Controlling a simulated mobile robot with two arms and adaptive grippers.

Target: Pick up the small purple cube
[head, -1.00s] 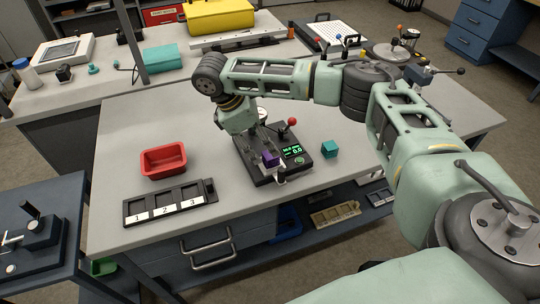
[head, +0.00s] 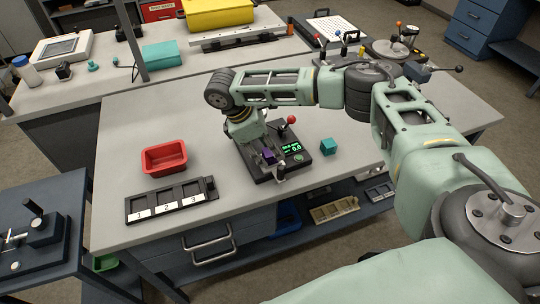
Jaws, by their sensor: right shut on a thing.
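The small purple cube (head: 269,157) is at the black device with a green readout (head: 291,149), on the grey table. My right gripper (head: 266,151) reaches down over the device from the upper left and is shut on the cube. Its fingers are small, dark and partly lost against the device. I cannot tell whether the cube touches the device or is just above it. My left gripper is not in view.
A teal cube (head: 327,146) sits right of the device. A red tray (head: 164,170) and a black holder with slots 1, 2 and 3 (head: 211,189) stand to the left. A red-knobbed lever (head: 291,120) rises behind the readout.

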